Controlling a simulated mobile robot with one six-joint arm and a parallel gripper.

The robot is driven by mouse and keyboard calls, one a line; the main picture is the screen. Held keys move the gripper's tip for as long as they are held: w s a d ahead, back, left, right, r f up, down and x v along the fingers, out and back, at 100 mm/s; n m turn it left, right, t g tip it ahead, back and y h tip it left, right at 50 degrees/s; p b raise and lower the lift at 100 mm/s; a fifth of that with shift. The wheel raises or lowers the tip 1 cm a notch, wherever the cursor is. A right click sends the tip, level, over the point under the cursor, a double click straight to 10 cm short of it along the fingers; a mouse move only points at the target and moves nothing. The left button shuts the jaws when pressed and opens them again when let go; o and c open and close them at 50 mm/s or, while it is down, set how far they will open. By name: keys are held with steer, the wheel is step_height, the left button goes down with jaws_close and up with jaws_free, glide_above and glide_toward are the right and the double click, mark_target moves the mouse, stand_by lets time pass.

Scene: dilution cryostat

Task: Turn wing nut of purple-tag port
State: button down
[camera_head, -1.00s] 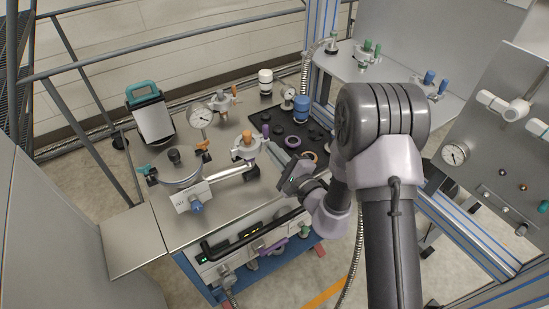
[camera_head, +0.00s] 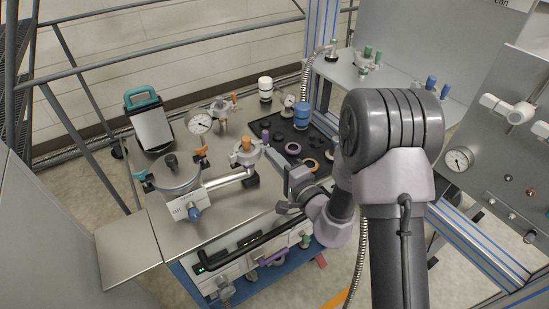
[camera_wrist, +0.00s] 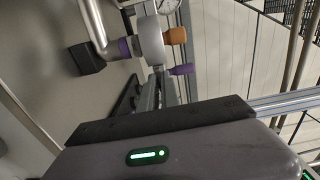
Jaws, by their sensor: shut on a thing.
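The port (camera_head: 243,156) is a silvery clamped flange with an orange cap (camera_head: 247,143), at the end of a bent metal pipe on the bench. In the wrist view a purple band (camera_wrist: 124,47) circles the pipe beside the port's flange (camera_wrist: 151,40). My gripper (camera_head: 266,151) reaches in from the right, its fingers at the clamp's side. In the wrist view my gripper (camera_wrist: 160,78) is shut on the wing nut there, which the fingers mostly hide. A purple peg (camera_wrist: 182,70) shows right by the fingertips; I cannot tell whether it belongs to the nut.
A lidded vessel (camera_head: 176,178) with teal and orange wing nuts stands at left. A dial gauge (camera_head: 200,124) stands behind the port. A black tray (camera_head: 318,140) with rings and a blue container (camera_head: 302,114) lies at right. A black rail (camera_head: 250,240) runs along the bench's front.

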stand_by(0.3)
steer(key=c, duration=1.6)
jaws_free()
steer(key=p+v, duration=0.7)
steer(key=v, duration=1)
steer(key=shift+s+d+p, duration=0.15)
steer(key=shift+s+p, duration=0.05)
steer(key=shift+p, duration=0.1)
steer(key=shift+c, duration=0.2)
